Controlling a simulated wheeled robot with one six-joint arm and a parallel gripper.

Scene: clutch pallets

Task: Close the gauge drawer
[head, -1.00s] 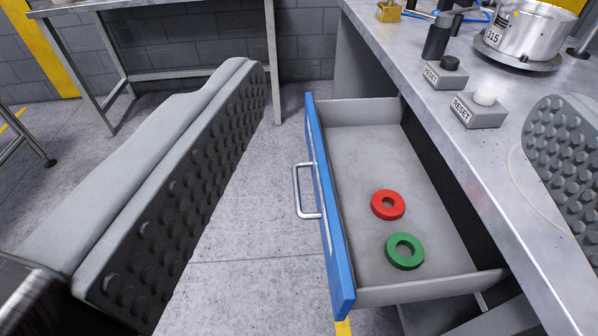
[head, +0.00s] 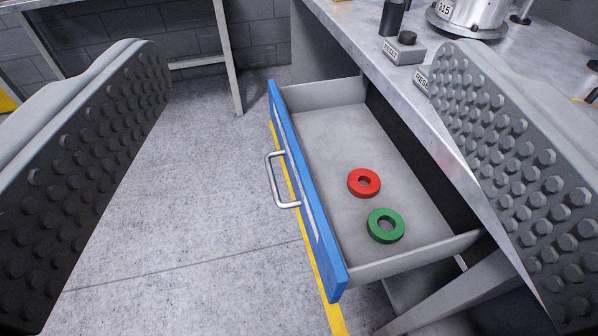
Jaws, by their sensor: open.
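The gauge drawer (head: 306,195) stands pulled out from under the metal workbench. It has a blue front and a silver bar handle (head: 272,180) facing left. A red ring (head: 364,183) and a green ring (head: 385,226) lie apart on its grey floor. My gripper (head: 300,150) is open, with one studded grey finger at the left edge and the other at the right. The drawer shows between the fingers, farther off. I see no contact with the handle or the front. The right finger hides part of the bench.
The workbench top (head: 350,30) carries two grey button boxes, one with a black button (head: 405,46), and a silver pot-like vessel (head: 470,14). Another metal table leg (head: 228,60) stands at the back left. The floor left of the drawer is clear.

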